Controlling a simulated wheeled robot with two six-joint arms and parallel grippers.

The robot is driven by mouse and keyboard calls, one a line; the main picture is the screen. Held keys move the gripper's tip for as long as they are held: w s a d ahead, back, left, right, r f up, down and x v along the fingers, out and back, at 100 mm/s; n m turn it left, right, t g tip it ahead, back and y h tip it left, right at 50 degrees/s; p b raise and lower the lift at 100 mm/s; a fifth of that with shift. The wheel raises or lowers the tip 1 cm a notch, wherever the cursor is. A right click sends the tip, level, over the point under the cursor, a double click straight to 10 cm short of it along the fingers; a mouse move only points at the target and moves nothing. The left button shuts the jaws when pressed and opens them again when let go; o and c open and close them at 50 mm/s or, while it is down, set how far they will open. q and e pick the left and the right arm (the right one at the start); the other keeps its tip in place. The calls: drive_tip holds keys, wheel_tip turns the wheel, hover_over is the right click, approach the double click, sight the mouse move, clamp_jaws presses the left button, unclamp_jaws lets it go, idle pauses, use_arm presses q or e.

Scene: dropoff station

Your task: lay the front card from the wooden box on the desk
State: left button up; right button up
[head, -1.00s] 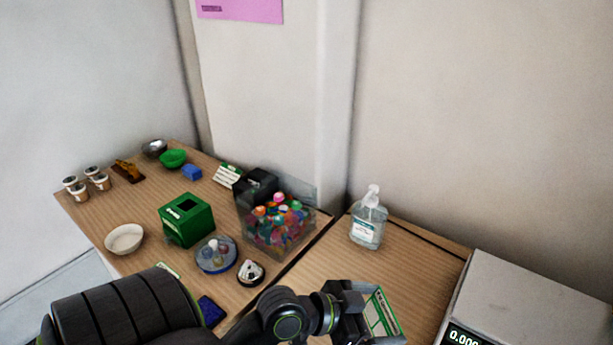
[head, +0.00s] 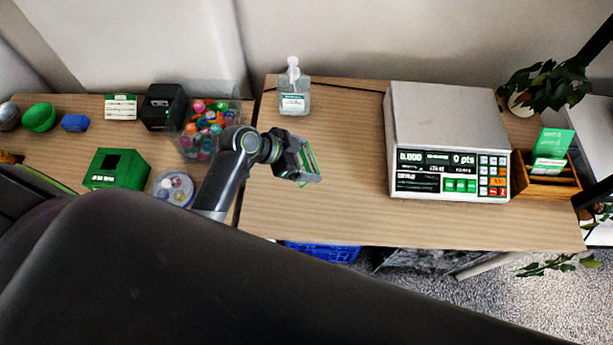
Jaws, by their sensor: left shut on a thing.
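My left gripper (head: 302,173) is shut on a green-edged white card (head: 311,160), seen nearly edge-on. It holds the card over the bare left part of the desk (head: 335,205), in front of the sanitizer bottle. I cannot tell whether the card touches the desk. The wooden box (head: 548,190) stands at the desk's right end, beside the scale. Green and white cards (head: 552,147) stand in it, tilted. My right gripper is out of view.
A counting scale (head: 447,140) stands between the gripper and the wooden box. A sanitizer bottle (head: 291,93) stands at the back. A clear bin of colourful bottles (head: 208,130) and a green box (head: 115,168) are on the left. A plant (head: 550,85) hangs at the right.

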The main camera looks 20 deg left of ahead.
use_arm(q)
drive_tip(key=shift+w+d+m+g+p, duration=0.1)
drive_tip(key=shift+d+m+g+p, duration=0.25)
drive_tip(key=shift+d+g, duration=0.2)
drive_tip(key=shift+f, duration=0.2)
drive_tip(key=b, duration=0.9)
hover_over(309, 187)
wheel_tip(309, 187, down, 9)
drive_tip(key=shift+f, duration=0.5)
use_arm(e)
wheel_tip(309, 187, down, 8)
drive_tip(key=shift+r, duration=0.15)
use_arm(q)
drive_tip(key=o, duration=0.7)
drive_tip(key=shift+r, duration=0.1)
